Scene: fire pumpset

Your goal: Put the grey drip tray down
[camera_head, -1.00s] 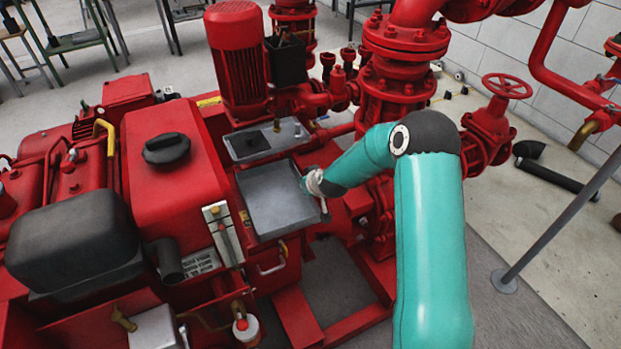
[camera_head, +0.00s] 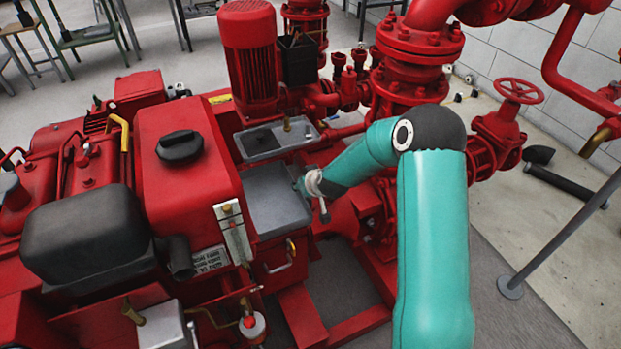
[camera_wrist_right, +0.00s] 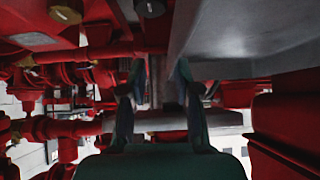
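The grey drip tray (camera_head: 272,192) is a shallow metal tray at the middle of the red pumpset in the head view. In the right wrist view its pale side (camera_wrist_right: 245,35) fills the upper right, close to the right-hand finger. My right gripper (camera_head: 309,186) is at the tray's right edge. In the wrist view the two fingers (camera_wrist_right: 158,75) stand apart with a visible gap. The tray's edge reaches the fingertips; I cannot tell whether it touches them. What lies under the tray is hidden. My left gripper is not in view.
A smaller grey tray (camera_head: 290,143) sits just behind, below a red motor (camera_head: 248,55). A red tank (camera_head: 185,150) stands close on the left. Red pipework and a valve handwheel (camera_head: 519,89) are on the right. Bare floor (camera_head: 560,290) shows at the lower right.

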